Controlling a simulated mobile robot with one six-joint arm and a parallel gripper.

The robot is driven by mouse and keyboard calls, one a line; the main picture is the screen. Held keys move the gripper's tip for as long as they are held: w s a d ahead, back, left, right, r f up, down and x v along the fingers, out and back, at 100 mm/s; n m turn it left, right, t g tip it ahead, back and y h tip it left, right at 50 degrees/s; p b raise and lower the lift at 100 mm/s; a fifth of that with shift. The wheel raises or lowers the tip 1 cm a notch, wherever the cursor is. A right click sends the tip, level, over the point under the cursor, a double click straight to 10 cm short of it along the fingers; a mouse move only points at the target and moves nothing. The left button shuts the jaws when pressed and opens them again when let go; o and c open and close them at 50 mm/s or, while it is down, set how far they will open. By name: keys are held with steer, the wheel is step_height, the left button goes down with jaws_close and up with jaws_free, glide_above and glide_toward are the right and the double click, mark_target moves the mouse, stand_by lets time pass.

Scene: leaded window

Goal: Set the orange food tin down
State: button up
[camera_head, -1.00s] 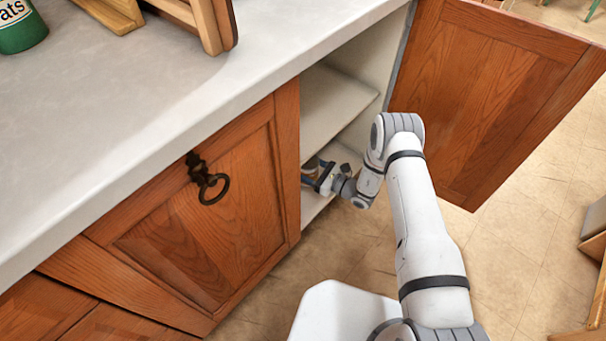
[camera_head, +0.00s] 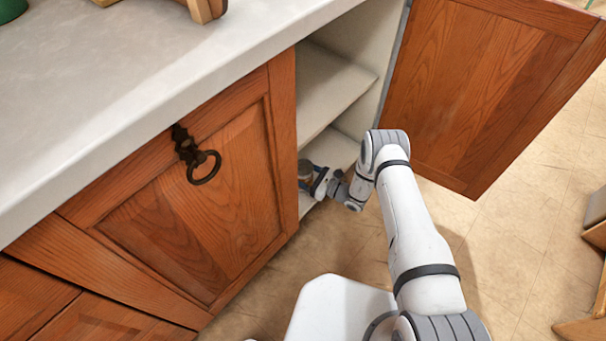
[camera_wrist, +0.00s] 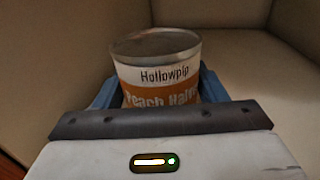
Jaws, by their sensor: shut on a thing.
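The orange food tin (camera_wrist: 160,75) stands upright between the jaws in the wrist view. It has a white and orange label reading "Hollowpip" and "Peach Halv", and a grey metal top. My gripper (camera_wrist: 155,95) is shut on it, with blue finger parts on both sides. In the head view my gripper (camera_head: 312,180) reaches into the lower part of the open cabinet (camera_head: 335,85), and the tin's top (camera_head: 305,168) shows small beside the door edge. Whether the tin's base touches the cabinet floor is hidden.
A shelf (camera_head: 335,88) lies above my gripper. The closed left door (camera_head: 190,210) with a dark ring handle borders the opening; the right door (camera_head: 490,85) stands open. Pale cabinet walls (camera_wrist: 60,70) surround the tin with free room behind. A wooden piece (camera_head: 590,325) stands at right.

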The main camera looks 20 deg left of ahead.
steer(key=shift+f, duration=0.2)
steer(key=o, duration=1.4)
steer(key=shift+r, duration=0.1)
steer(key=shift+o, duration=0.2)
